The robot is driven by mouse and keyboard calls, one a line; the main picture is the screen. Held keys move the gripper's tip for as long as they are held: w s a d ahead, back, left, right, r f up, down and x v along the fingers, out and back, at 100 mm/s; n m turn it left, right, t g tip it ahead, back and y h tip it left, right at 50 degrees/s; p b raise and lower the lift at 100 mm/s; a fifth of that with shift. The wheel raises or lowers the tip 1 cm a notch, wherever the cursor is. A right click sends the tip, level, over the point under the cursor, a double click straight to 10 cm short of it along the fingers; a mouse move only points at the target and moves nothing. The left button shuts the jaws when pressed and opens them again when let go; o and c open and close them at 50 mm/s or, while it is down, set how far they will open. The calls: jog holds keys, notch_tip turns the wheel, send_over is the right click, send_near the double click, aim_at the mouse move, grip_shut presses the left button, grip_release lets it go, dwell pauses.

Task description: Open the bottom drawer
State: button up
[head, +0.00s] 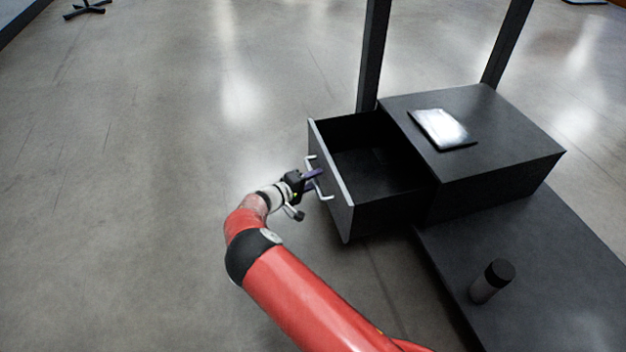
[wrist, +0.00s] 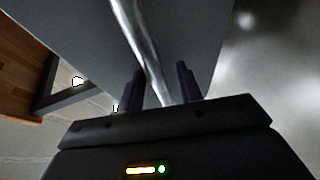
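A dark cabinet box (head: 497,185) sits on a low black platform. Its drawer (head: 345,218) is pulled well out to the left, and its dark inside shows no contents. A silver bar handle (head: 325,193) is on the drawer's front; it also shows in the wrist view (wrist: 138,38). My gripper (head: 316,174) is at the handle. In the wrist view my gripper (wrist: 160,85) has its two dark fingers apart, one on each side of the handle bar, with gaps showing. Whether a finger touches the bar is unclear.
A light flat object (head: 441,128) lies on the cabinet top. A dark-capped cylinder (head: 491,281) stands on the black platform (head: 560,270). Two black posts (head: 372,55) rise behind the cabinet. The floor (head: 150,170) to the left is clear.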

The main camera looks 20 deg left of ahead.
jog(key=shift+s, duration=0.1)
jog(key=v, duration=0.7)
jog(key=shift+s+a+p, duration=0.15)
jog(key=shift+s+p, duration=0.1)
jog(key=shift+p, duration=0.1)
jog(key=shift+r, duration=0.1)
